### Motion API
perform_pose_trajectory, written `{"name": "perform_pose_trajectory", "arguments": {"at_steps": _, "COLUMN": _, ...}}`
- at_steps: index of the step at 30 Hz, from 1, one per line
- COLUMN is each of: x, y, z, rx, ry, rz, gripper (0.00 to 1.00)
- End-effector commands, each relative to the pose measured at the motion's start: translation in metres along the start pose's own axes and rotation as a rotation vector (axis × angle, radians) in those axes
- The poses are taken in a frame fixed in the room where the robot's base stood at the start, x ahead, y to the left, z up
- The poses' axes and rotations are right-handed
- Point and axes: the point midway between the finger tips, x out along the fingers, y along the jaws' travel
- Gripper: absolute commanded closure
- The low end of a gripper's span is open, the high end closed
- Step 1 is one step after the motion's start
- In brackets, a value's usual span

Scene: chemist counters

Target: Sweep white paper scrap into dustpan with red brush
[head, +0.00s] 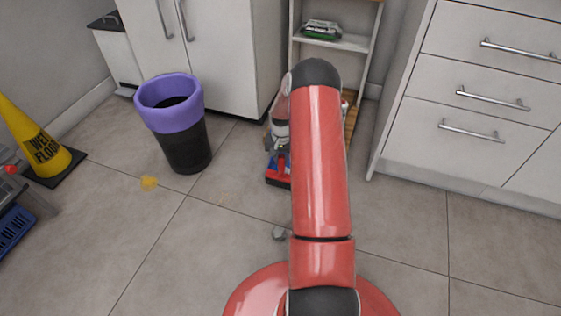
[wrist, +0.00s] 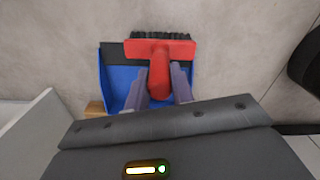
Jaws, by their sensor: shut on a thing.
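My gripper (wrist: 160,88) is shut on the handle of the red brush (wrist: 160,50), whose dark bristles point away from the gripper in the wrist view. The brush also shows low beside my arm in the head view (head: 277,181). The blue dustpan (wrist: 115,78), with a dark lip, lies behind and left of the brush in the wrist view; the brush and gripper hide part of it. A small pale scrap (head: 279,233) lies on the floor just left of my arm in the head view. It does not show in the wrist view.
A black bin with a purple rim (head: 168,103) stands left of the brush. A yellow wet-floor cone (head: 33,140) is at far left. A narrow shelf (head: 336,42) stands behind my arm, with drawers (head: 482,95) at right.

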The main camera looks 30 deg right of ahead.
Motion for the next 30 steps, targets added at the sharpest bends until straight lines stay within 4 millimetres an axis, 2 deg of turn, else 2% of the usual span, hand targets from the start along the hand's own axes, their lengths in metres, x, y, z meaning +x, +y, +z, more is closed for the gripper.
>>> {"name": "perform_pose_trajectory", "arguments": {"at_steps": 5, "x": -0.002, "y": 0.003, "z": -0.010, "rx": 0.000, "ry": 0.001, "rz": 0.000, "gripper": 0.99}}
{"name": "perform_pose_trajectory", "arguments": {"at_steps": 15, "x": -0.003, "y": 0.003, "z": -0.012, "rx": 0.000, "ry": 0.001, "rz": 0.000, "gripper": 0.99}}
{"name": "perform_pose_trajectory", "arguments": {"at_steps": 24, "x": -0.006, "y": 0.008, "z": -0.030, "rx": 0.001, "ry": 0.001, "rz": 0.000, "gripper": 0.99}}
{"name": "perform_pose_trajectory", "arguments": {"at_steps": 30, "x": -0.008, "y": 0.009, "z": -0.035, "rx": 0.000, "ry": 0.000, "rz": 0.000, "gripper": 0.99}}
